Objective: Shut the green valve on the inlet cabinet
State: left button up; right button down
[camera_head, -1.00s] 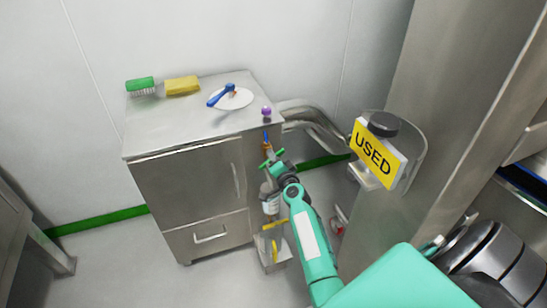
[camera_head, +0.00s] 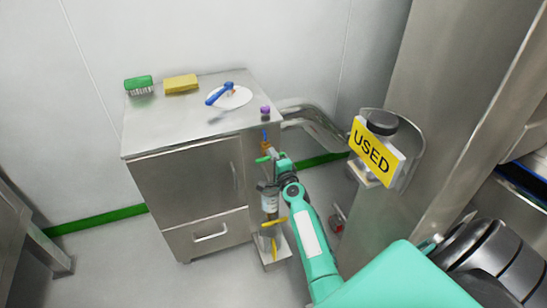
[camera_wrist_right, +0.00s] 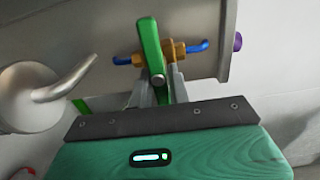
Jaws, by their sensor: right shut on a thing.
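The green valve handle (camera_head: 263,159) is on pipework at the right side of the steel inlet cabinet (camera_head: 190,180). In the right wrist view the green handle (camera_wrist_right: 149,42) stands nearly upright in front of an orange-brown fitting (camera_wrist_right: 172,50). My right gripper (camera_head: 275,157) reaches the handle from the lower right. In the right wrist view my right gripper (camera_wrist_right: 163,88) has its fingers on either side of the handle's lower end and is shut on it. The fingers partly hide the valve body. My left gripper is not in view.
Blue (camera_head: 265,134) and yellow (camera_head: 274,222) handles sit above and below the green one; a purple knob (camera_head: 265,110) is at the cabinet's corner. A "USED" sign (camera_head: 372,151) stands to the right.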

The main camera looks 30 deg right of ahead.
jog(key=shift+f, duration=0.1)
dwell(0.3)
jog(key=c, duration=1.3)
grip_release()
jog(key=shift+c, duration=0.2)
jog(key=shift+s, duration=0.1)
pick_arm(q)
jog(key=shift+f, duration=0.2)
pick_arm(e)
jog(key=v, duration=1.3)
jog(key=shift+s, duration=0.35)
